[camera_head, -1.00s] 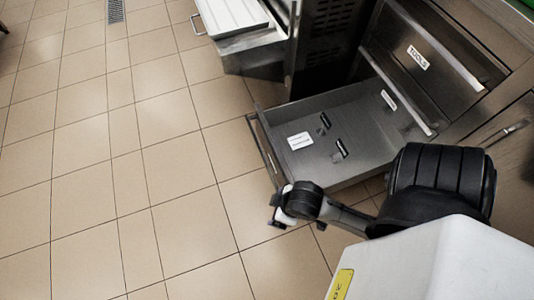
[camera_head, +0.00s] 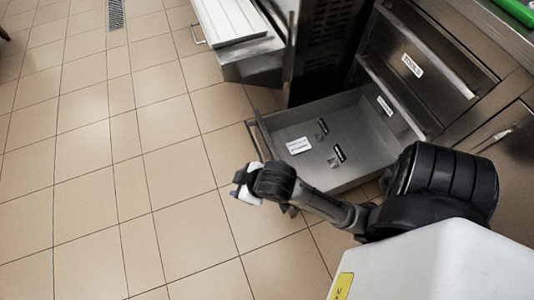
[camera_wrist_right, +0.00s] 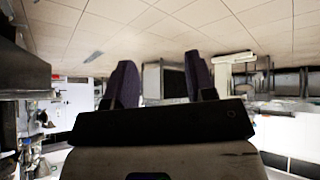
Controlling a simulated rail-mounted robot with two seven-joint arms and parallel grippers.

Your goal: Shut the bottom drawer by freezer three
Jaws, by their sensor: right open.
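The bottom drawer (camera_head: 362,148) is pulled out, low near the floor at the right in the head view. It is grey metal and holds a white card (camera_head: 298,145) and two small dark items. My right gripper (camera_head: 243,186) is just outside the drawer's front corner, over the floor; its fingertips are too small to make out there. In the right wrist view my right gripper (camera_wrist_right: 162,82) has two dark fingers standing apart with nothing between them. I cannot tell if the arm touches the drawer. My left gripper is not in view.
A closed drawer with a label (camera_head: 412,65) is above the open one. A dark vented metal unit (camera_head: 328,50) stands behind it, beside a unit with a white top (camera_head: 232,20) and a handle. Tiled floor (camera_head: 110,190) at the left is clear.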

